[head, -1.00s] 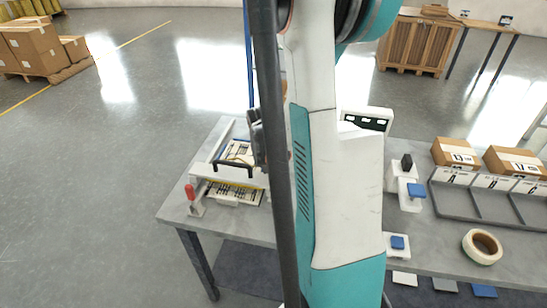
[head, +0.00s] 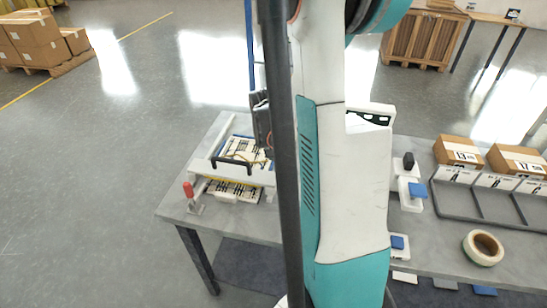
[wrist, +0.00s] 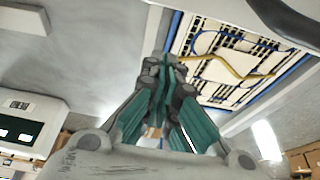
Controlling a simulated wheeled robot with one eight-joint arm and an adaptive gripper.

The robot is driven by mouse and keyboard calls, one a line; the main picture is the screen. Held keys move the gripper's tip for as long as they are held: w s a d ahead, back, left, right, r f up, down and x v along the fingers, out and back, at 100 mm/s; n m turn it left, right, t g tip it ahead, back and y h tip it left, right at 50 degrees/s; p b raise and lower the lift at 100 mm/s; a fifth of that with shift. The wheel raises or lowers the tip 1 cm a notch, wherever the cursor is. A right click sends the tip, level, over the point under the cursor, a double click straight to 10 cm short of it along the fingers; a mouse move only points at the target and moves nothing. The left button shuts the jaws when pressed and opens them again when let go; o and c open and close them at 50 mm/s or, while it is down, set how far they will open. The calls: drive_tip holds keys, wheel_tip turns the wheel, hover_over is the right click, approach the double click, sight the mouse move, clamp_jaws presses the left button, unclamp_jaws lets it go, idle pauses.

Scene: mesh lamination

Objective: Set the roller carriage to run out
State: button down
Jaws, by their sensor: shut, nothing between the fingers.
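The roller carriage (head: 231,175) is a pale bar with a black handle (head: 236,163), lying across a laminating fixture (head: 242,147) at the left end of the grey table. The panel under it is white with black marks, and a yellowish strip or cable runs over it. In the wrist view the panel (wrist: 222,62) is at the upper right with a dark bar at the corner. My gripper (wrist: 172,62) is shut and empty, beside the panel's edge in that view. In the head view my arm and a dark pole hide most of the gripper.
A red-handled clamp (head: 189,190) stands at the table's front left corner. Right of my arm are blue-topped white blocks (head: 417,190), a tape roll (head: 483,247), a grey divided rack (head: 478,202) and cardboard boxes (head: 458,151). A white device (head: 370,117) stands behind my arm.

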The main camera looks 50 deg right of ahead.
drive_tip(key=p+v, duration=0.2)
drive_tip(key=v, duration=0.6)
drive_tip(key=shift+a, duration=0.15)
